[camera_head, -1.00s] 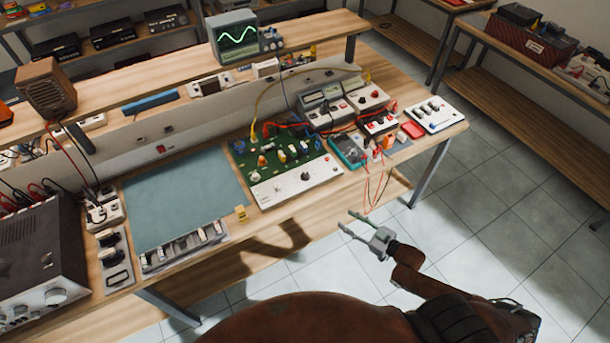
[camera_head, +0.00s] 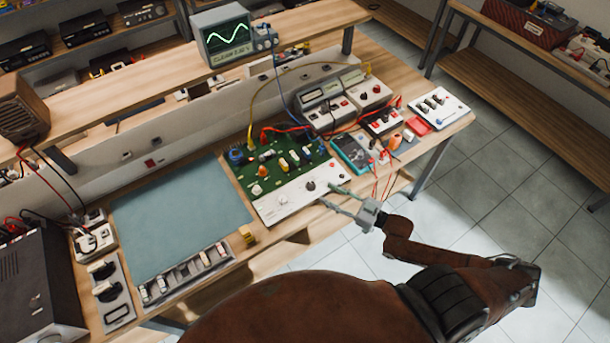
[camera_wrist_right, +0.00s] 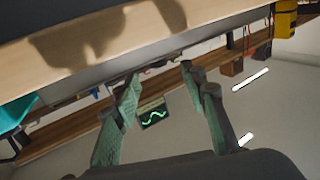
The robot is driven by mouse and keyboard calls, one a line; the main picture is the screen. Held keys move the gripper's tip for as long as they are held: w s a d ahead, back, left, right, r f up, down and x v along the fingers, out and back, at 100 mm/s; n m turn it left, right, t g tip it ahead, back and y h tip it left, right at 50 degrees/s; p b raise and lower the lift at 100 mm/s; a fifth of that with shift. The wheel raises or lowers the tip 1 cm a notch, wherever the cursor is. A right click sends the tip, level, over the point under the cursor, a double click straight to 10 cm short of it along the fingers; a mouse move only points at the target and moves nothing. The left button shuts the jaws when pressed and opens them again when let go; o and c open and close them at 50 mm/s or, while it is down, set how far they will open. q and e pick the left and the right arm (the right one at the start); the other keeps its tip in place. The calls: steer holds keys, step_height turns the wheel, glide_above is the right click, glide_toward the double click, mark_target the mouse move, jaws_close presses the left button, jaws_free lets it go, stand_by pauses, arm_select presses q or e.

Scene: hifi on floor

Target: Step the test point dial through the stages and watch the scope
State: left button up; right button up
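A green circuit board (camera_head: 275,160) with a white front panel (camera_head: 284,205) sits on the bench. A black dial (camera_head: 310,186) is on that panel. My right gripper (camera_head: 326,194) is at the panel's right end, fingers apart, just right of the dial; I cannot tell if it touches. In the right wrist view its fingers (camera_wrist_right: 162,76) are spread with nothing between them, and the scope screen (camera_wrist_right: 153,113) shows beyond. My left gripper is out of view.
A teal meter (camera_head: 351,153) with red leads stands right of the board. Meters (camera_head: 325,105) stand behind it. The shelf overhangs the bench's back.

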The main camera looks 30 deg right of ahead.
mark_target(315, 186)
steer(key=shift+w+a, duration=0.1)
steer(key=shift+w, duration=0.35)
steer(key=x, duration=0.6)
steer(key=shift+w+a, duration=0.15)
steer(key=shift+w, duration=0.1)
steer(key=shift+w+a, duration=0.1)
steer(key=shift+w, duration=0.15)
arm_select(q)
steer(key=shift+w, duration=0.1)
arm_select(e)
steer(key=shift+w+a, duration=0.1)
jaws_close()
